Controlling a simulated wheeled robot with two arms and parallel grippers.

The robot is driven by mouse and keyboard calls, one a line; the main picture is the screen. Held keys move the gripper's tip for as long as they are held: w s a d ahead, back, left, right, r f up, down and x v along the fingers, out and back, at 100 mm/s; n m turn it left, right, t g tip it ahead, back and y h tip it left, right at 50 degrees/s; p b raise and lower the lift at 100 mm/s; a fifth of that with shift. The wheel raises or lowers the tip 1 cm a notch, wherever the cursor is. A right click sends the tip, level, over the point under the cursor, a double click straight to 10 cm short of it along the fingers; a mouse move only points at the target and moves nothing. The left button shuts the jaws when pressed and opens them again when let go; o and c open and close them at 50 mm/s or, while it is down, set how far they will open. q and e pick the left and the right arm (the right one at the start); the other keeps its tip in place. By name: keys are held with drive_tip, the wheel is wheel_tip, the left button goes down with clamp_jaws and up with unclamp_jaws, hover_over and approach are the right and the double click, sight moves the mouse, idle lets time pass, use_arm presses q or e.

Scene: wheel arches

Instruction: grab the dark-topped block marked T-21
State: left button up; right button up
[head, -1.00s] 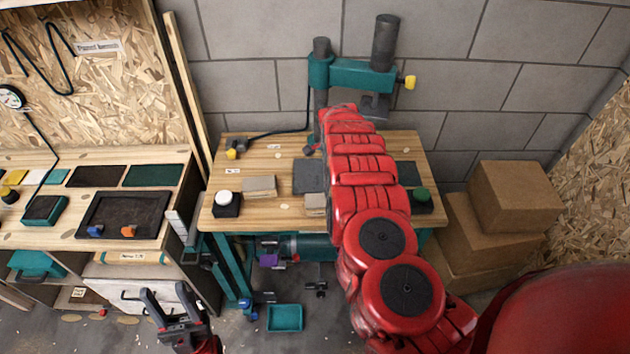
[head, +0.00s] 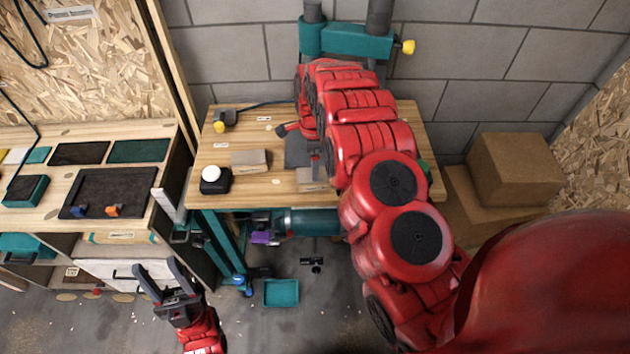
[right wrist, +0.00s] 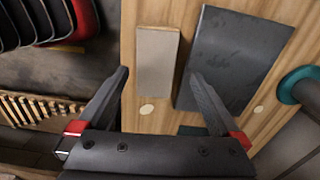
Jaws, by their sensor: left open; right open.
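No T-21 mark can be read in these frames. A teal block with a dark top (head: 25,190) sits on the left bench, far from both grippers. My right gripper (head: 298,143) is open above the wooden table, partly hidden by its own arm. In the right wrist view, its spread fingers (right wrist: 160,82) point toward a pale grey-beige block (right wrist: 157,62) and a dark plate (right wrist: 235,55), with nothing held. The pale block also shows near the table's front edge in the head view (head: 310,180). My left gripper (head: 154,268) is open and empty, low in front of the left bench.
Another pale block (head: 250,160) and a black box with a white knob (head: 214,180) stand on the table's left side. A teal press (head: 345,40) rises behind. A dark tray (head: 108,190) lies on the left bench. Cardboard boxes (head: 515,170) stand at right.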

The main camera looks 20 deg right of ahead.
drive_tip(key=shift+s+f, duration=0.1)
drive_tip(key=shift+f, duration=0.4)
drive_tip(key=shift+s+d+f+p, duration=0.15)
drive_tip(key=shift+d+f+p, duration=0.05)
drive_tip(key=shift+f+p, duration=0.75)
drive_tip(key=f, duration=0.1)
drive_tip(key=f+p, duration=0.1)
drive_tip(key=shift+s+f, duration=0.2)
drive_tip(key=shift+f, duration=0.15)
drive_tip(key=shift+w+f, duration=0.1)
drive_tip(key=shift+f, duration=0.2)
drive_tip(key=shift+c, duration=0.2)
drive_tip(key=c, duration=1.4)
drive_tip(key=shift+r, duration=0.1)
